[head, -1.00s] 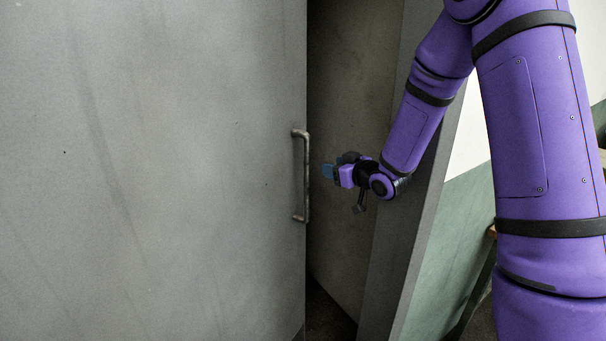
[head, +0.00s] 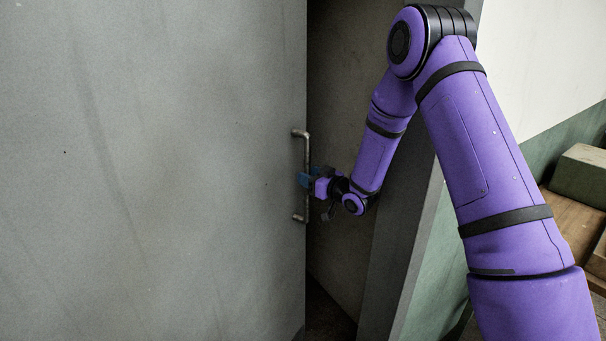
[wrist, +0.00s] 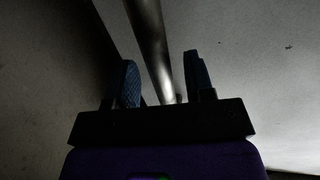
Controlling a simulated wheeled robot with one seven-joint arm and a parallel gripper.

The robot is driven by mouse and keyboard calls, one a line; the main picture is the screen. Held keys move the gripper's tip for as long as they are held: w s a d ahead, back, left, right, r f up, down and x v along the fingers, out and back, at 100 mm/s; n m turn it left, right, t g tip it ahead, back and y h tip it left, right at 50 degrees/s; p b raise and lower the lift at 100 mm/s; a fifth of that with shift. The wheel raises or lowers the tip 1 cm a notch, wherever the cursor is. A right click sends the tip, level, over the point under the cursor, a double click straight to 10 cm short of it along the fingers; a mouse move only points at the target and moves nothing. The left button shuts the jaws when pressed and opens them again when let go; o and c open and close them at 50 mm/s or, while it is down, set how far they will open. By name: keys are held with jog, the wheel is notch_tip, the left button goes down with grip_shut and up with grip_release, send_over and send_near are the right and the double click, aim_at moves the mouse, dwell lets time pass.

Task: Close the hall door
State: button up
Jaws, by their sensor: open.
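The hall door (head: 150,180) is a large grey panel filling the left of the head view. It stands ajar, with a dark gap between its right edge and the frame. Its metal bar handle (head: 307,150) is upright near that edge. My gripper (head: 305,179) is at the handle's middle, its blue fingertips overlapping the bar. In the wrist view the handle (wrist: 150,45) runs between the two spread blue fingers of my gripper (wrist: 161,80). The jaws are open, and I cannot tell whether either finger touches the bar.
The grey door frame (head: 405,240) stands right of the gap, behind my arm. Beyond it is a white and green wall (head: 545,75). At the right edge, a wooden surface (head: 570,215) carries a grey-green box (head: 582,172).

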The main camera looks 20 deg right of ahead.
jog(key=shift+x, duration=1.5)
